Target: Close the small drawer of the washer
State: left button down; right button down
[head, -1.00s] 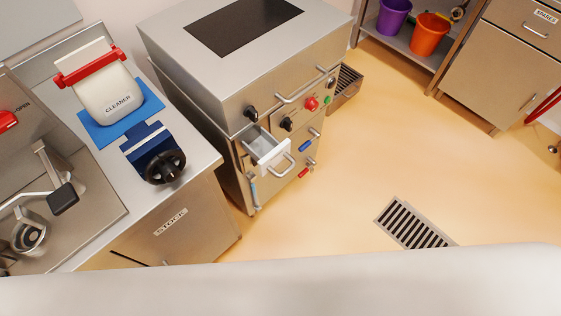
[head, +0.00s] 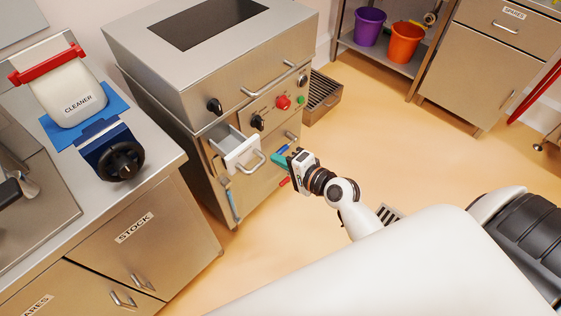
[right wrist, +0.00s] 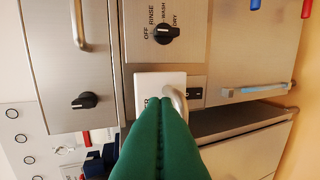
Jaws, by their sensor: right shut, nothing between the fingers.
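The steel washer (head: 215,75) stands left of centre in the head view. Its small drawer (head: 230,145) is pulled out, with a pale inside, a white front and a curved metal handle (head: 256,163). My right gripper (head: 276,158) is in front of the washer, close to the right of the drawer front. Its green fingers are shut and empty. In the right wrist view the shut fingers (right wrist: 160,101) overlap the white drawer front (right wrist: 155,80) and partly hide the handle (right wrist: 180,103); I cannot tell whether they touch. My left gripper is not in view.
Black knobs (head: 257,122), a red button (head: 283,102) and a long bar handle (head: 268,82) stick out near the drawer. A counter with a cleaner bag (head: 75,98) and black handwheel (head: 121,160) stands left. The floor (head: 360,125) to the right is open.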

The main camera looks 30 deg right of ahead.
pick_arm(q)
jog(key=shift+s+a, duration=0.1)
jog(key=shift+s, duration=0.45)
pick_arm(e)
send_near(238, 131)
jog(key=f, duration=0.3)
jog(key=shift+s+f, duration=0.1)
jog(key=shift+s, duration=0.2)
jog(key=w+a, duration=0.1)
jog(key=w, duration=0.2)
jog(key=w+a, duration=0.1)
jog(key=w, duration=0.2)
jog(key=w+a, duration=0.1)
jog(key=w, duration=0.2)
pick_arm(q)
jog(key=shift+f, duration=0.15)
pick_arm(e)
jog(key=shift+r, duration=0.25)
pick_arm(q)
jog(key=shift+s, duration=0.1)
pick_arm(e)
jog(key=shift+r, duration=0.1)
